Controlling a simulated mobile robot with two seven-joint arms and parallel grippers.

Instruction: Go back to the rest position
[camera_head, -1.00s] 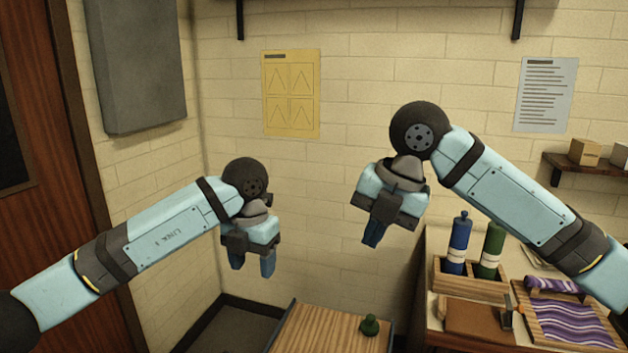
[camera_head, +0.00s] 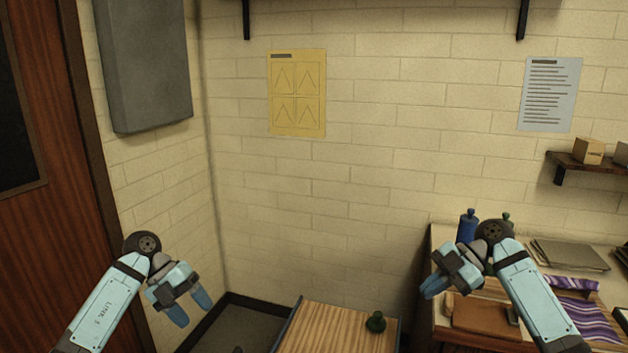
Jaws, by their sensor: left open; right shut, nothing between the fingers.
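My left gripper (camera_head: 189,311) is at the lower left, low in front of the wall corner. Its two blue fingers are apart, with nothing between them. My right gripper (camera_head: 434,287) is at the lower right, in front of the bench. Its fingers are together and it holds nothing. It points down to the left. My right arm covers part of the bench and most of the green bottle (camera_head: 506,217). The blue bottle (camera_head: 467,226) shows just left of the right wrist.
A wooden table (camera_head: 325,331) with a small green knobbed object (camera_head: 375,322) stands at the bottom middle. The bench at right holds a brown board (camera_head: 482,316) and a purple striped sheet (camera_head: 585,319). A wall shelf (camera_head: 595,167) holds boxes.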

